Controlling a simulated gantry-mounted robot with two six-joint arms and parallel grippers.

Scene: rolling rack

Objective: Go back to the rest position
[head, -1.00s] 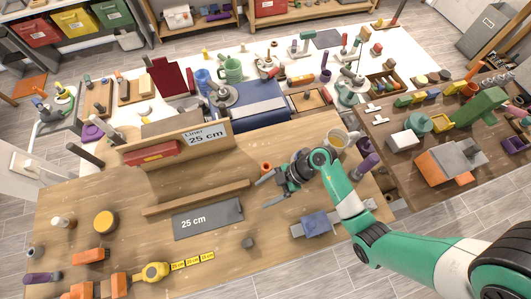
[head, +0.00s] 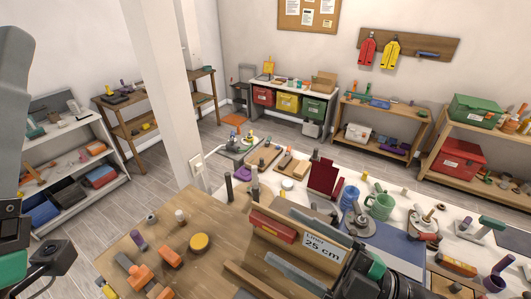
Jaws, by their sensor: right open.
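My right gripper (head: 281,233) is at the lower right of the head view, large and close to the camera. Its two grey fingers are spread apart with nothing held between them. They overlap the view of the sign reading 25 cm (head: 322,247) and the red box (head: 272,225) on the workbench; I cannot tell how far above these they are. Parts of my left arm, grey, black and green, stand at the left edge, but its fingers do not show.
The wooden workbench (head: 215,220) holds orange blocks, a yellow round tin (head: 199,242) and small cylinders. Behind it is a white table with a green mug (head: 380,204) and a dark red stand (head: 323,178). A white pillar (head: 165,90) rises left of centre. Shelves line the walls.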

